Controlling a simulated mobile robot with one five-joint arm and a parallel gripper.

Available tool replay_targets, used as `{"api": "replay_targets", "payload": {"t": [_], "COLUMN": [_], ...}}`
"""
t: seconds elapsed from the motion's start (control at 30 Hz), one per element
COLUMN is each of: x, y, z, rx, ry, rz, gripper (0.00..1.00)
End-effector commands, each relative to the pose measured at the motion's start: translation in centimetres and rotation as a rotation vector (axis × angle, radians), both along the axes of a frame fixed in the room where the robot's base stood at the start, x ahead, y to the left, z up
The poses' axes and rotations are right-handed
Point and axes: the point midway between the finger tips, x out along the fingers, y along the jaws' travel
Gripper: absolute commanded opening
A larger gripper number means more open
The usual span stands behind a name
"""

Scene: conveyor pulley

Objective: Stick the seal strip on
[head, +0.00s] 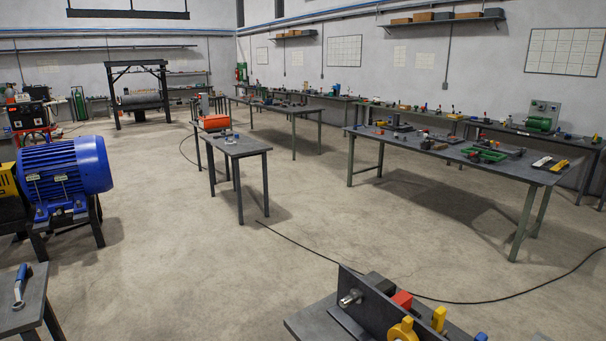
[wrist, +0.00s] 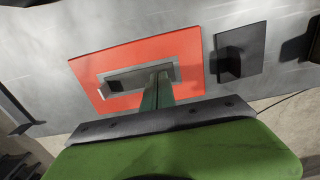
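In the wrist view, an orange-red plate (wrist: 195,75) lies on a grey surface. A light grey rectangular frame with a dark middle (wrist: 125,82) lies over it; I cannot tell whether this is the seal strip. My gripper (wrist: 160,78) has narrow greenish fingers reaching up from a dark bar and a green rounded body. The fingertips overlap the right part of the frame in the picture. The fingers look close together, but I cannot tell whether they touch, hold or only hover over anything. My gripper is not visible in the head view.
A dark square plate (wrist: 240,53) lies right of the orange-red one. In the head view, a near bench holds a red block (head: 402,299) and a yellow part (head: 403,330). A blue motor (head: 65,175) stands left. A cable (head: 330,258) crosses the open floor.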

Motion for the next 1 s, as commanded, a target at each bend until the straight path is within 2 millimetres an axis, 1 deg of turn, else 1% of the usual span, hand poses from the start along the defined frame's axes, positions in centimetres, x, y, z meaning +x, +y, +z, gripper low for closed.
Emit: {"api": "replay_targets", "payload": {"t": [0.17, 0.77, 1.0], "x": [0.0, 0.1, 0.1], "y": [0.0, 0.0, 0.1], "z": [-0.1, -1.3, -1.2], "rx": [0.000, 0.000, 0.000], "ry": [0.000, 0.000, 0.000], "rz": [0.000, 0.001, 0.001], "gripper": [0.00, 0.00, 0.00]}}
